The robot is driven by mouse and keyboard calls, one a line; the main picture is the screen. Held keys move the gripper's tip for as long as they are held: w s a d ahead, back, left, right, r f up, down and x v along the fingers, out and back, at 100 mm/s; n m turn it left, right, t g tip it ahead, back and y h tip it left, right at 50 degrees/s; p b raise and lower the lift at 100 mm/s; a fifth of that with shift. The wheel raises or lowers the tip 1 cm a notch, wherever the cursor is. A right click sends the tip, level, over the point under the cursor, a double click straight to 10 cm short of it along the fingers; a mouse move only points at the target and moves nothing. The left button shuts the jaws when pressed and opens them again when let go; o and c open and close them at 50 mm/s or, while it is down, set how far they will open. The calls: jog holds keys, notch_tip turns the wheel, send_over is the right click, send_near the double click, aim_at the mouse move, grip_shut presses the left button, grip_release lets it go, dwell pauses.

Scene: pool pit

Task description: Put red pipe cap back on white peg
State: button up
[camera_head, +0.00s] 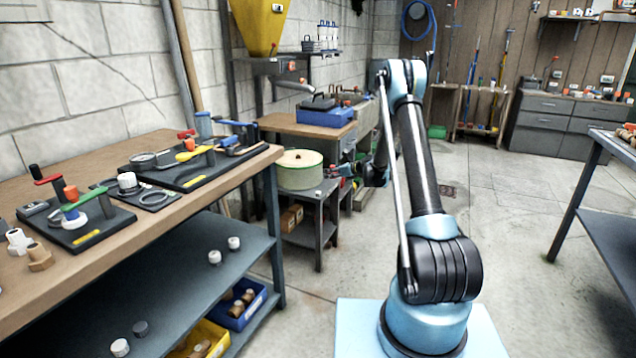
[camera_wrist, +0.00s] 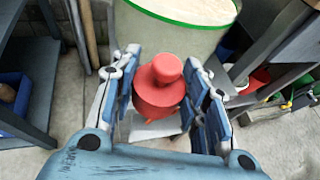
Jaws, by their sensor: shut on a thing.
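The red pipe cap (camera_wrist: 160,84) is a round, stepped red piece between the two blue-grey fingers of my gripper (camera_wrist: 161,68) in the wrist view. My gripper is shut on it and holds it up near the pale drum. In the head view my gripper (camera_head: 350,170) is small and partly hidden by my own arm, beside the drum and away from the workbench. I cannot single out the white peg for sure. A small white upright piece (camera_head: 127,181) stands on a dark board on the bench.
The wooden workbench (camera_head: 40,290) on the left carries dark boards with valves, handles and fittings. The pale green-rimmed drum (camera_head: 300,170) stands on a small dark table close to my gripper. A dark table (camera_head: 598,185) stands at the right. The concrete floor (camera_head: 520,200) between is open.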

jog(key=n+g+y, duration=0.1)
jog(key=n, duration=0.1)
send_over(318, 192)
notch_tip(318, 192, down, 5)
jog(key=shift+w+r, duration=0.15)
jog(key=shift+f, duration=2.9)
jog(key=shift+f, duration=0.3)
jog(key=shift+r, duration=0.8)
dwell(1.9)
jog(key=shift+f, duration=0.4)
dwell(0.8)
